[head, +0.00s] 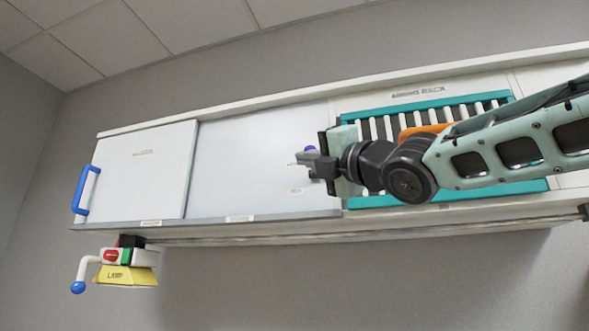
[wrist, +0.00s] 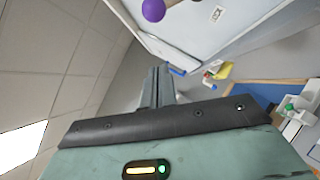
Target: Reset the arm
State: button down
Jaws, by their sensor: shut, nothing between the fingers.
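My gripper (head: 307,159) is at the end of my arm, which reaches in from the right in the head view. Its fingers point left, in front of the pale panel of the wall cabinet (head: 265,150). The fingers are together with nothing between them. In the wrist view the gripper (wrist: 158,75) also shows shut. A purple ball-like knob (wrist: 153,10) is at the top of the wrist view; it also shows just behind the fingers in the head view (head: 311,149). I cannot tell whether the fingers touch it.
A white door with a blue handle (head: 82,192) is at the cabinet's left. A teal-framed rack (head: 395,105) with white bars and an orange item (head: 425,131) is behind my arm. A yellow lamp unit (head: 127,275) hangs below left. Open space lies below the cabinet.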

jog(key=b+v, duration=0.1)
jog(key=v, duration=0.3)
jog(key=shift+r, duration=0.1)
notch_tip(320, 180, down, 38)
jog(key=s+a+m+g+h+b, duration=0.15)
jog(key=m+g+h, duration=0.6)
jog(key=m, duration=0.85)
jog(key=s+d+f+m+g+h, duration=0.2)
jog(key=s+f+m+g, duration=0.1)
jog(key=s+f, duration=0.4)
jog(key=s+d+f+m+g+h+b, duration=0.1)
jog(key=s+d+f+m+g+h, duration=0.1)
jog(key=s+f, duration=0.6)
jog(key=s+d+f+m+g+h+b, duration=0.1)
jog(key=s+d+f+m+g+h, duration=0.2)
jog(key=s+f, duration=0.5)
notch_tip(320, 180, down, 2)
jog(key=shift+d+f+m+g, duration=0.2)
jog(key=shift+d+m+g, duration=0.35)
jog(key=shift+m, duration=0.25)
